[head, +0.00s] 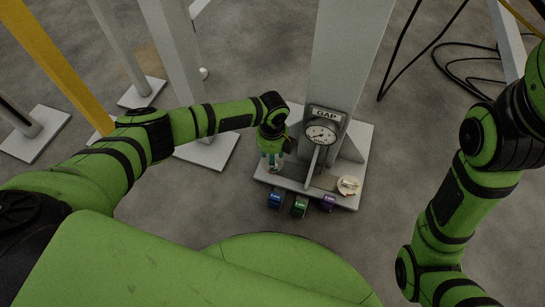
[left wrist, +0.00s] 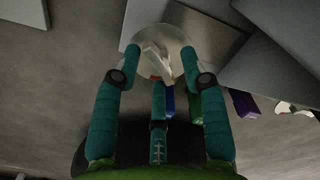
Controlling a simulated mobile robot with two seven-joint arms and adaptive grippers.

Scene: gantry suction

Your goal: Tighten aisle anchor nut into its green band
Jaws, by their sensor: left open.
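My left gripper (head: 274,165) reaches down at the left side of a grey base plate (head: 290,184). In the left wrist view its teal fingers (left wrist: 160,52) are open, spread on either side of a pale bar-shaped nut (left wrist: 157,62) on a round disc (left wrist: 178,38). Small red and yellow patches show at the disc's near edge; a green band is not clear. A second nut on a cream disc (head: 348,186) sits at the plate's right corner. A round dial (head: 320,134) under a "GAP" sign stands between them. My right gripper is out of view.
Blue (head: 275,200), green (head: 300,206) and purple (head: 328,202) labelled blocks lie along the plate's front edge. A grey column (head: 350,60) rises behind the dial. A yellow post (head: 50,60) and other grey posts stand left. Black cables (head: 465,65) lie at upper right.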

